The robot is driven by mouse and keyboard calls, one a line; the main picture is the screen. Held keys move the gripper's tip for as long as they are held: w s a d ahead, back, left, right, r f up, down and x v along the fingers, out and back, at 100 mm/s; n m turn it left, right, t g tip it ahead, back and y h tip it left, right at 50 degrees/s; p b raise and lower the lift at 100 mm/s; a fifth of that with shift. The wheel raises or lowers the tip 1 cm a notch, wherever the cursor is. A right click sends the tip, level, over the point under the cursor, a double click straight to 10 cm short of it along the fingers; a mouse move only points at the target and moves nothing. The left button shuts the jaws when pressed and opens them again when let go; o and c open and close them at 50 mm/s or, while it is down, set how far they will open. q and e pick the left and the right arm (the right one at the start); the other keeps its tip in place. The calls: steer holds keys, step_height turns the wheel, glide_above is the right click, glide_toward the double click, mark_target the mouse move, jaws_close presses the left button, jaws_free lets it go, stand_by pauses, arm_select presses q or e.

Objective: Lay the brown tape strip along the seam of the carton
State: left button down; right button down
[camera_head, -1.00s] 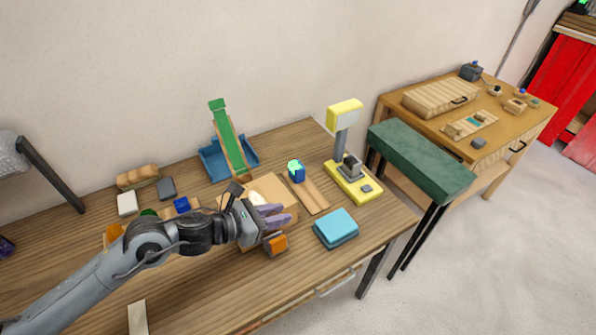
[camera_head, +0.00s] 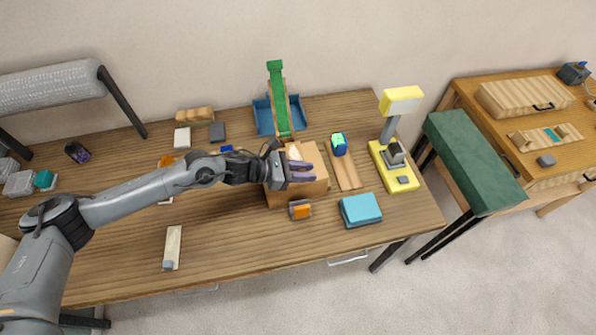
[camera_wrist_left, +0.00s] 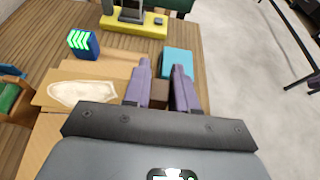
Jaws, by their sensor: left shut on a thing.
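The carton (camera_head: 317,158) is a tan box near the middle of the workbench; its top also shows in the left wrist view (camera_wrist_left: 107,70). A pale, rounded patch (camera_wrist_left: 82,92) lies on its top. My left gripper (camera_head: 306,171) reaches over the carton from the left, with its purple fingers pointing right. In the left wrist view, a dark brown piece (camera_wrist_left: 160,94) shows between the fingers. It looks like the brown tape strip, and the gripper is shut on it. The fingers hide part of the carton top, and I cannot make out the seam. My right gripper is not in view.
An orange and grey item (camera_head: 301,210) sits in front of the carton. A light blue block (camera_head: 360,209) and a yellow stand (camera_head: 396,170) are to its right. The front left bench is mostly clear.

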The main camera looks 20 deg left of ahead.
mark_target(297, 158)
arm_select(q)
steer(key=shift+w+a+f, duration=0.5)
steer(key=shift+a, duration=0.15)
steer(key=shift+w+a+f, duration=0.45)
steer(key=shift+w+a, duration=0.05)
steer(key=shift+a, duration=0.1)
step_height(297, 158, down, 3)
steer(key=shift+f+p, duration=0.15)
steer(key=shift+p, duration=0.55)
steer(key=shift+f, duration=0.4)
steer(key=shift+f, duration=0.15)
steer(key=c, duration=0.9)
jaws_free()
